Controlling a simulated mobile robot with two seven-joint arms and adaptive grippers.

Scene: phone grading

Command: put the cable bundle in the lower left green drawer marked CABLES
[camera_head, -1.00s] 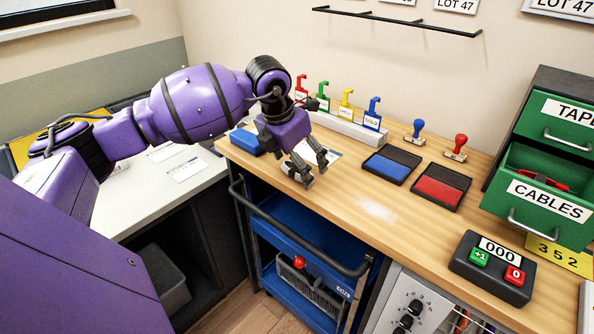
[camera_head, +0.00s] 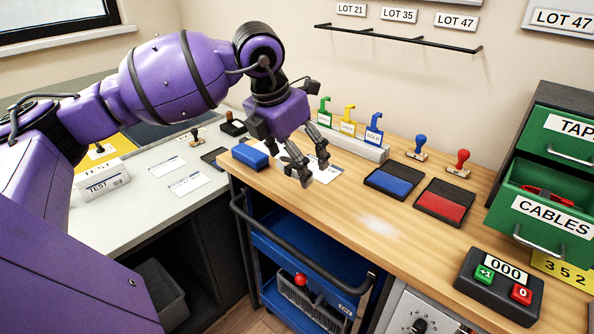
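The green drawer marked CABLES (camera_head: 520,203) stands pulled open at the right, below the closed TAPE drawer (camera_head: 570,128). A red and dark item (camera_head: 549,195) lies inside it; I cannot tell whether it is the cable bundle. My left gripper (camera_head: 314,176) hangs above the left part of the wooden counter, over a white paper sheet (camera_head: 328,172). My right gripper is not in view.
Stamp pads, blue (camera_head: 393,184) and red (camera_head: 444,203), lie mid-counter. A counter box (camera_head: 499,284) stands in front of the drawer. A rack of coloured tags (camera_head: 347,145) stands behind my gripper. A blue cart (camera_head: 300,250) is under the counter. The counter's front middle is clear.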

